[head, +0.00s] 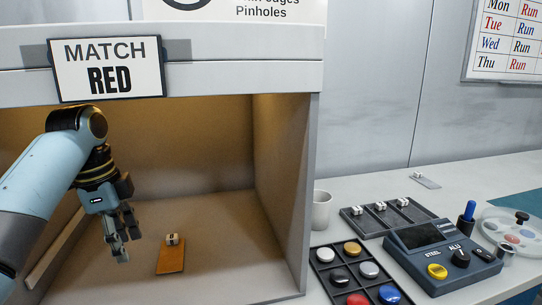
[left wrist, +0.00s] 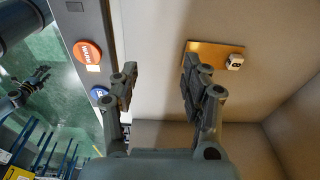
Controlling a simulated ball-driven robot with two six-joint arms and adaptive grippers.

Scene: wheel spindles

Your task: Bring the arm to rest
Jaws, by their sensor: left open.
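My left arm reaches in from the left into a booth with a "MATCH RED" sign (head: 108,68). My left gripper (head: 122,254) is inside the booth, pointing down, open and empty. Its two fingers stand apart in the left wrist view (left wrist: 160,78). An orange-brown plate (head: 171,260) lies on the booth floor just right of the gripper, with a small white block (head: 172,239) at its far end. The plate (left wrist: 208,48) and block (left wrist: 235,62) also show beyond the fingers in the left wrist view. The gripper touches neither. My right gripper does not show in the head view.
The booth's right wall (head: 283,180) and front edge enclose the gripper. On the bench to the right stand a mug (head: 321,210), a tray of colored discs (head: 333,278), a rack of white blocks (head: 372,222) and a control box (head: 440,268). The booth floor around the plate is clear.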

